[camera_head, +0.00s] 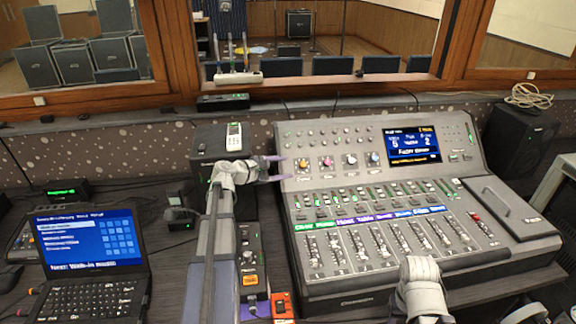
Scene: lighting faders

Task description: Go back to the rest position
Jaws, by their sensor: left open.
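The lighting console (350,290) is a large grey desk with rows of faders, coloured knobs and a small screen (412,145). My left gripper (284,168) is open and empty, its two purplish fingers pointing right at the console's upper left edge. I cannot tell whether they touch it. My left arm reaches up from the bottom, left of the console. A white link of my right arm shows at the bottom, in front of the console's lower faders and hiding part of them. My right gripper does not show.
An open laptop (92,240) stands at the left. A small box with an orange button (249,280) and a red-orange box (282,305) lie left of the console. A white handset (234,136) lies behind my left wrist. A black speaker (522,138) and coiled cable (528,96) are at right.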

